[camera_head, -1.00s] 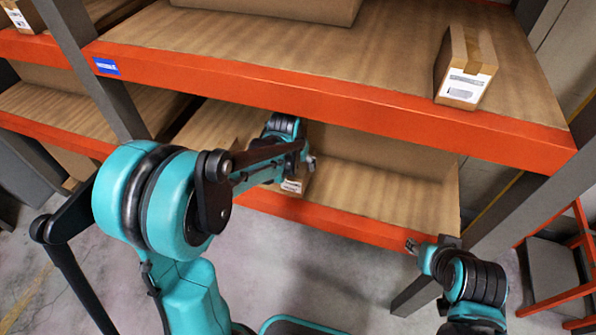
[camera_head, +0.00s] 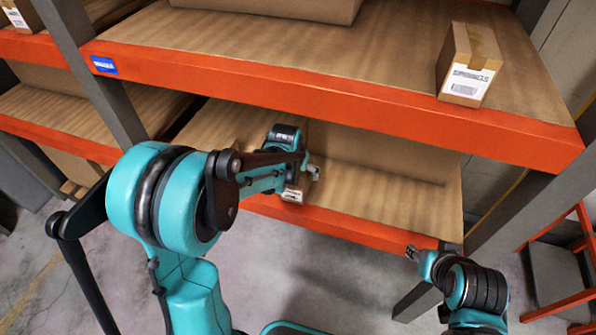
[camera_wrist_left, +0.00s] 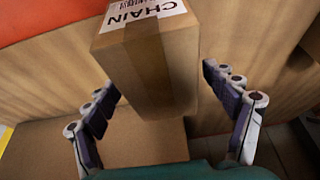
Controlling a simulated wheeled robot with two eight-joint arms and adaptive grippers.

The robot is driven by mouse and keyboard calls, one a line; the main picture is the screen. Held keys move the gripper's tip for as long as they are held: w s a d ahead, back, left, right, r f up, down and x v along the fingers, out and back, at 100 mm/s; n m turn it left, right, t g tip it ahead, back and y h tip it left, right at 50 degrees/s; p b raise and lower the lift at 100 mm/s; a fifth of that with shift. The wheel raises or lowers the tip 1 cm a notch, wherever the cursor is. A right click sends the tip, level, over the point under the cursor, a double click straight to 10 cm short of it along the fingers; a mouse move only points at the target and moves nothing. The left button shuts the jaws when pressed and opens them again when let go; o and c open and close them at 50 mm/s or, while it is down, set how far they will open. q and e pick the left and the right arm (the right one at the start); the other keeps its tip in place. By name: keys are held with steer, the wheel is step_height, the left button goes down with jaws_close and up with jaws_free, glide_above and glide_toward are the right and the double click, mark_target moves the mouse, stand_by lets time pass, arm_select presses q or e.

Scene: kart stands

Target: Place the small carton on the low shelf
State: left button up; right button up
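The small carton, brown with a white label, is at the front of the low shelf (camera_head: 395,200). Only its label end (camera_head: 292,195) shows in the head view; my left arm hides the rest. In the left wrist view the carton (camera_wrist_left: 160,65) shows tape and a label reading "CHAIN". My left gripper (camera_head: 314,171) is over the low shelf. In the left wrist view its fingers (camera_wrist_left: 160,85) are spread on either side of the carton, with a gap at the right; contact at the left is unclear. My right gripper (camera_head: 411,253) is below the low shelf's front edge; its fingers are too small to read.
Another carton (camera_head: 467,65) stands on the upper shelf at the right. The orange upper beam (camera_head: 330,100) overhangs the low shelf. A large brown box (camera_head: 385,150) is behind on the low shelf. Grey uprights (camera_head: 510,215) flank the bay. The low shelf's right part is clear.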

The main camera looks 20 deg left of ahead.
arm_select(q)
steer(key=shift+r, duration=0.1)
steer(key=shift+s+r+p, duration=0.1)
steer(key=shift+r+p, duration=0.2)
steer(key=shift+r, duration=0.05)
steer(key=p+v, duration=0.1)
steer(key=v, duration=0.2)
steer(key=s+p, duration=0.2)
steer(key=s, duration=1)
steer(key=s+r+t, duration=0.2)
steer(key=s+r, duration=0.7)
steer(key=r, duration=0.1)
steer(key=shift+s+d+r+t, duration=0.2)
steer(key=shift+s+r+t, duration=0.05)
steer(key=shift+r+t, duration=0.15)
steer(key=shift+f, duration=0.1)
